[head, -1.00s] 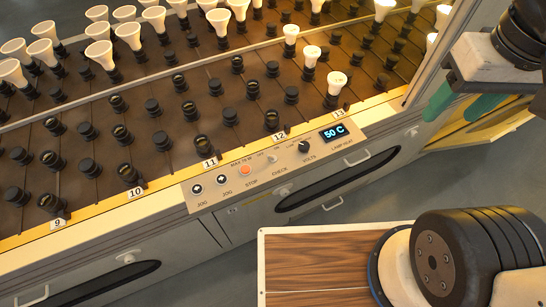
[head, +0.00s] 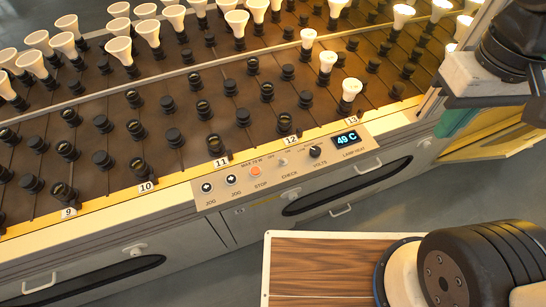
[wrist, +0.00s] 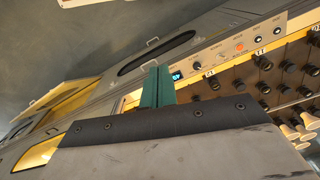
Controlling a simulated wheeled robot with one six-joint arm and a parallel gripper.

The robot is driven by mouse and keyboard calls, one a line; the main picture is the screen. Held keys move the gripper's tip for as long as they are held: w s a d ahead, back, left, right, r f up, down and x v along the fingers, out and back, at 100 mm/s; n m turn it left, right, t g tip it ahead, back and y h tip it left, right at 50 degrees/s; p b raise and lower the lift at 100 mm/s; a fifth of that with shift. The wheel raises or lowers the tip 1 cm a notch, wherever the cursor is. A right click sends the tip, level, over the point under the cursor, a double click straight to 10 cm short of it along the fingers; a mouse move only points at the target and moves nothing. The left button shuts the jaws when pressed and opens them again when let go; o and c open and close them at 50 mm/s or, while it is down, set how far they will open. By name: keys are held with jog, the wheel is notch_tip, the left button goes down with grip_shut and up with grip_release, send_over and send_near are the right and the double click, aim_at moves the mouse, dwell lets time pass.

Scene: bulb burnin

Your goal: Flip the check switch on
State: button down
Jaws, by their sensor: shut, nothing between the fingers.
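The check switch (head: 283,162) is a small pale toggle on the slanted control panel (head: 211,197), above the CHECK label. Its lever position is too small to tell. My gripper (head: 454,122) is at the right of the head view, beyond the panel's right end and apart from the switch. Its green fingers are together with nothing between them. In the wrist view the shut fingers (wrist: 156,85) overlap the view of the panel (wrist: 255,38) near the lamp-heat display (wrist: 177,76).
The panel also has two black jog buttons (head: 206,187), an orange stop button (head: 255,171), a volts knob (head: 315,152) and a display reading 49 C (head: 346,147). Behind it is a rack (head: 100,165) of sockets and bulbs. A wooden top (head: 330,265) lies in front.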

jog(key=w+a+f+n+g+h, duration=0.1)
jog(key=w+a+f+n, duration=0.25)
jog(key=a+f, duration=0.2)
jog(key=w+a+f+n+g+h, duration=0.1)
jog(key=w+a+f+n, duration=0.3)
jog(key=a, duration=0.3)
jog(key=n+t, duration=0.3)
jog(key=n, duration=1.1)
send_near(281, 160)
jog(key=shift+s+a+r, duration=0.1)
jog(key=shift+a+r, duration=0.25)
jog(key=shift+a, duration=0.25)
jog(key=shift+s+a+r, duration=0.1)
jog(key=shift+a+r, duration=0.2)
jog(key=shift+a, duration=0.35)
jog(key=x, duration=1)
jog(key=shift+s, duration=0.1)
